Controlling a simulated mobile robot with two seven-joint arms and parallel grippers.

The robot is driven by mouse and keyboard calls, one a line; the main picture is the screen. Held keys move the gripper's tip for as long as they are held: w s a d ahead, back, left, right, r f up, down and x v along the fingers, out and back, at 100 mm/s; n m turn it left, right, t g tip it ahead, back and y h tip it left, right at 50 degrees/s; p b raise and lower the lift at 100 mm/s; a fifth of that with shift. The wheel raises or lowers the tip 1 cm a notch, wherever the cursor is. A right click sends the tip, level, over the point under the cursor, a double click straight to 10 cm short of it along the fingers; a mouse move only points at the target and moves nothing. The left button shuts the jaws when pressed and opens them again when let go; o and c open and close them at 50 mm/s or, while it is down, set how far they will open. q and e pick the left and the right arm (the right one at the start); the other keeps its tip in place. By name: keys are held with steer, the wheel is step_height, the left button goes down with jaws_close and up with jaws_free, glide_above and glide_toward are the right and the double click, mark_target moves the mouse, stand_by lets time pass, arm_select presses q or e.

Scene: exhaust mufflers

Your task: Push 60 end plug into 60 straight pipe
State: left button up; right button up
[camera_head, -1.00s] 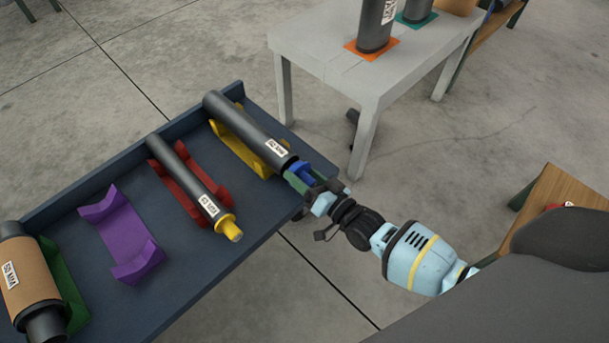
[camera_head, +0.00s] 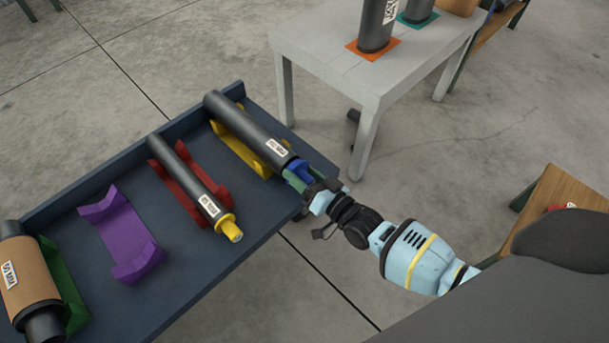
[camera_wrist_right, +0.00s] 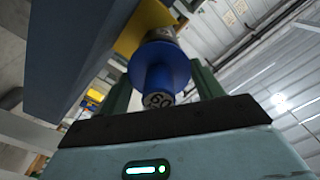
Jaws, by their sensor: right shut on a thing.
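The 60 straight pipe (camera_head: 250,124) is a dark grey tube with a white label, lying in a yellow cradle (camera_head: 236,150) on the blue tray. The blue end plug (camera_head: 299,168) is at the pipe's near right end, in line with it. In the right wrist view the plug (camera_wrist_right: 160,72) shows a wide blue flange and an end marked 60, between the green fingers. My right gripper (camera_head: 303,179) is shut on the plug. The flange appears at or very near the pipe mouth; how deep the plug sits is hidden. My left gripper is not in view.
The blue tray (camera_head: 190,262) also holds a thinner pipe (camera_head: 187,176) with a yellow plug (camera_head: 229,228) in a red cradle, an empty purple cradle (camera_head: 122,236) and a brown-wrapped muffler (camera_head: 28,268). A grey table (camera_head: 350,66) with upright cylinders stands behind.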

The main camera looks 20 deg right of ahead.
mark_target(312, 183)
steer(key=shift+b+x, duration=0.75)
steer(key=shift+x, duration=0.35)
steer(key=o, duration=1.1)
steer(key=shift+c, duration=0.2)
steer(key=shift+s, duration=0.1)
steer(key=shift+p+v, duration=1.7)
steer(key=shift+v, duration=2.15)
